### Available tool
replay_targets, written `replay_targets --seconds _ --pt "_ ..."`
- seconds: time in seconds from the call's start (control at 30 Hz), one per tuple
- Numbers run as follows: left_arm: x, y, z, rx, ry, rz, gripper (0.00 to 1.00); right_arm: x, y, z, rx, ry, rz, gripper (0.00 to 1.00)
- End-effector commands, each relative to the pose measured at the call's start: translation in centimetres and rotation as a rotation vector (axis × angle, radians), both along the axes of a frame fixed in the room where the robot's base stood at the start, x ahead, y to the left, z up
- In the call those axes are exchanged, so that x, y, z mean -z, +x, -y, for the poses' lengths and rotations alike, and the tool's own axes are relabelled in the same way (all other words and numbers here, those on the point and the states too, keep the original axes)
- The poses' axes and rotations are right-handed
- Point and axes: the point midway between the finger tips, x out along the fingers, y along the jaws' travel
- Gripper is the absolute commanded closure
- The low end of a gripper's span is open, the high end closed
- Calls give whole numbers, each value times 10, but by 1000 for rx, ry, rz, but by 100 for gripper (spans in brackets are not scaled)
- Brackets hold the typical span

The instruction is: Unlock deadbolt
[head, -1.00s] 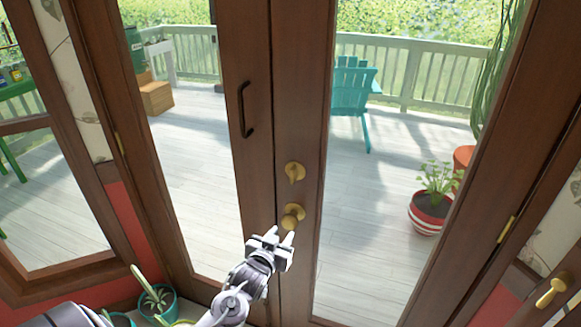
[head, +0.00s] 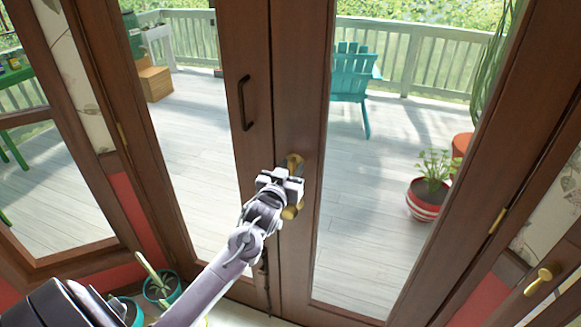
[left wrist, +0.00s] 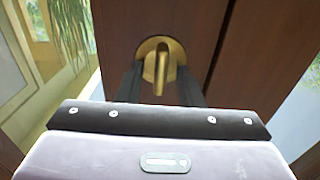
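The brass deadbolt (head: 294,162) is on the dark wooden double door, with its lower part hidden behind my left gripper (head: 284,174). In the left wrist view the deadbolt (left wrist: 160,58) shows as a round plate with an upright thumb turn. My left gripper is open, with one dark finger to the left and one to the right of the thumb turn. A gap shows on each side, and I cannot tell how deep the fingers reach. A brass knob (head: 290,211) sits just below, partly hidden by the gripper. My right gripper is not in view.
A dark pull handle (head: 245,103) is on the left door panel. Glass panes show a deck with a teal chair (head: 351,84) and a striped pot (head: 425,200) outside. A potted plant (head: 161,287) stands inside, low on the left. Another brass handle (head: 539,281) is at the far right.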

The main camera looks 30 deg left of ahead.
Motion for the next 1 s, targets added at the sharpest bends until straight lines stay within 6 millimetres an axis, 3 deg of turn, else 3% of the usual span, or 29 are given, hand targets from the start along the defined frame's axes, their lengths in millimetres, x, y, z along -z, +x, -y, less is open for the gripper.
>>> replay_targets --seconds 0.2,0.47,1.0 --pt "1 0 0 0 0 -1 66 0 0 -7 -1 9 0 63" --pt "1 0 0 0 0 -1 100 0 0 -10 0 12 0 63" --pt "0 0 -1 -1 -113 24 100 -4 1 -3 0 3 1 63"
